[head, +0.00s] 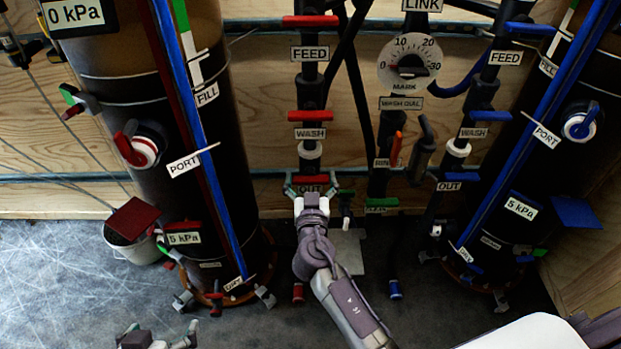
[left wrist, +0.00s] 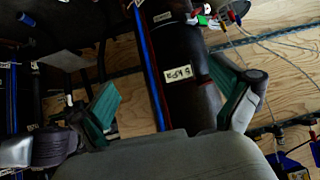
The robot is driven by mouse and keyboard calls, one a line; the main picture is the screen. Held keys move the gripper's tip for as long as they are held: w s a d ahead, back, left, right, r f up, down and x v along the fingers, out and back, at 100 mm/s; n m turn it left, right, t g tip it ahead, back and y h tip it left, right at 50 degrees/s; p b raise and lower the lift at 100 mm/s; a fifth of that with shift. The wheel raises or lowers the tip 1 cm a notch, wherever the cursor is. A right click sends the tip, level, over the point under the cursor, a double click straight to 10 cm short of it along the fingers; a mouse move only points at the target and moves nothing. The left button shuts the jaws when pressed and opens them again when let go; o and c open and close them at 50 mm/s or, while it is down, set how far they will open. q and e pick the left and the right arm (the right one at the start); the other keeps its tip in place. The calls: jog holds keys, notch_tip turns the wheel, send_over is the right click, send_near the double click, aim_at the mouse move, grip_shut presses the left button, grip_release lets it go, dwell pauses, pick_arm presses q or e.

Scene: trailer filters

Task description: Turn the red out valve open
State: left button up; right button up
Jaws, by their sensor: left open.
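The red out valve (head: 310,180) sits low on the left pipe of the middle manifold in the head view, above its OUT label, with its red handle lying crosswise. My right gripper (head: 311,190) is at this valve, its two fingers spread to either side of the handle. I cannot tell whether they touch it. The gripper body hides the pipe below. My left gripper (head: 160,330) is at the bottom left edge of the head view, well away from the valve. In the left wrist view it (left wrist: 170,85) is open and empty, with green pads.
Red FEED (head: 310,21) and WASH (head: 310,116) handles are above on the same pipe. A green handle (head: 381,202) is close by on the right. The left filter column (head: 150,110) and right filter column (head: 540,200) flank the manifold. A white bucket (head: 137,251) stands at left.

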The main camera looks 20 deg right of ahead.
jog(key=shift+a+f+n+b, duration=0.15)
jog(key=shift+n+b, duration=0.5)
jog(key=shift+n, duration=2.35)
pick_arm(q)
jog(key=w+d+r+t+h, duration=0.1)
jog(key=w+d+r+t, duration=0.1)
jog(key=w+r+t, duration=0.25)
pick_arm(e)
jog(key=n, duration=0.2)
jog(key=shift+n, duration=0.4)
jog(key=shift+a+n, duration=0.1)
jog(key=shift+n, duration=1.7)
jog(key=n+p, duration=0.1)
jog(key=n, duration=0.3)
jog(key=shift+f+p, duration=0.1)
jog(key=shift+p, duration=0.25)
pick_arm(q)
jog(key=s+a+f+g+y, duration=0.1)
jog(key=s+a+f+g, duration=0.2)
jog(key=s+f+g, duration=0.3)
jog(key=shift+s, duration=0.75)
pick_arm(e)
jog(key=shift+f+n, duration=0.15)
jog(key=shift+n, duration=0.75)
pick_arm(q)
jog(key=shift+f, duration=0.1)
